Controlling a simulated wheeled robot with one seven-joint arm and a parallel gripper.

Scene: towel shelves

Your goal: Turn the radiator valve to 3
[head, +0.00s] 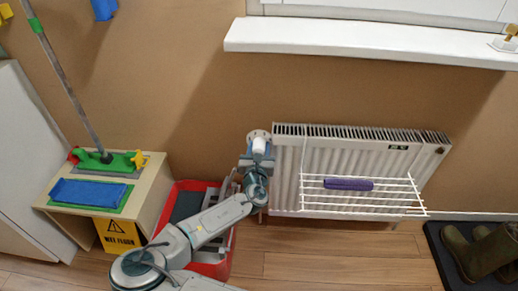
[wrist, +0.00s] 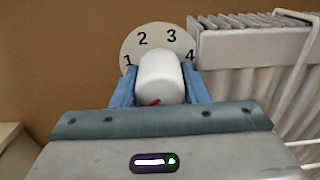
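The radiator valve has a white knob (wrist: 160,77), also in the head view (head: 259,145), at the radiator's upper left corner. Behind it a round pale dial (wrist: 142,39) on the wall shows 1, 2, 3 and 4 from left to right. A red mark (wrist: 154,102) shows low on the knob's near side; I cannot tell which number it stands for. My gripper (wrist: 160,88) has one blue finger on each side of the knob, and both appear to touch it. In the head view my gripper (head: 258,158) reaches up to the knob from below.
The white radiator (head: 350,155) is right of the valve, with a wire rack (head: 395,203) holding a purple towel (head: 348,184). A red crate (head: 215,262) stands below left. A wooden cabinet (head: 157,193) is farther left. Boots (head: 470,250) stand at right.

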